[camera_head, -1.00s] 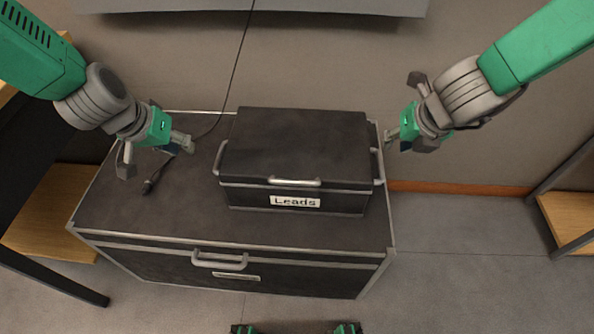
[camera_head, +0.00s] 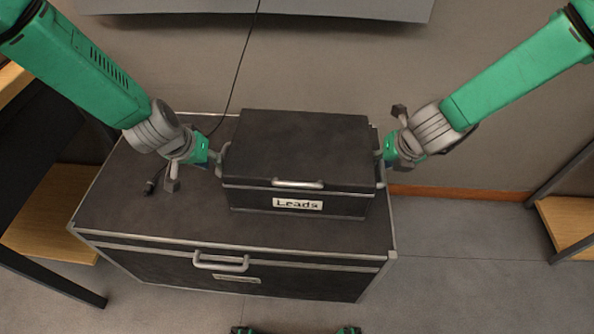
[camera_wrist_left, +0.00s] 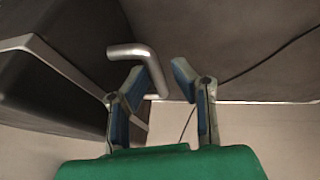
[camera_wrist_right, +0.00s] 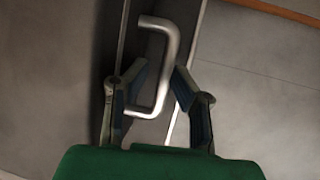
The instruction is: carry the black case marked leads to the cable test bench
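The black case marked Leads (camera_head: 297,145) rests on a larger black trunk (camera_head: 140,205). It has metal handles on its left and right ends and one on the front. My left gripper (camera_head: 219,158) is at the left end handle. In the left wrist view the open fingers (camera_wrist_left: 165,80) straddle the bent bar of that handle (camera_wrist_left: 135,55). My right gripper (camera_head: 382,157) is at the right end handle. In the right wrist view its open fingers (camera_wrist_right: 160,78) are on either side of the handle bar (camera_wrist_right: 171,45). I cannot tell whether they touch it.
Shelving with a wooden board (camera_head: 50,210) stands at the left, another (camera_head: 570,222) at the right. The grey floor (camera_head: 470,250) at the right front is clear.

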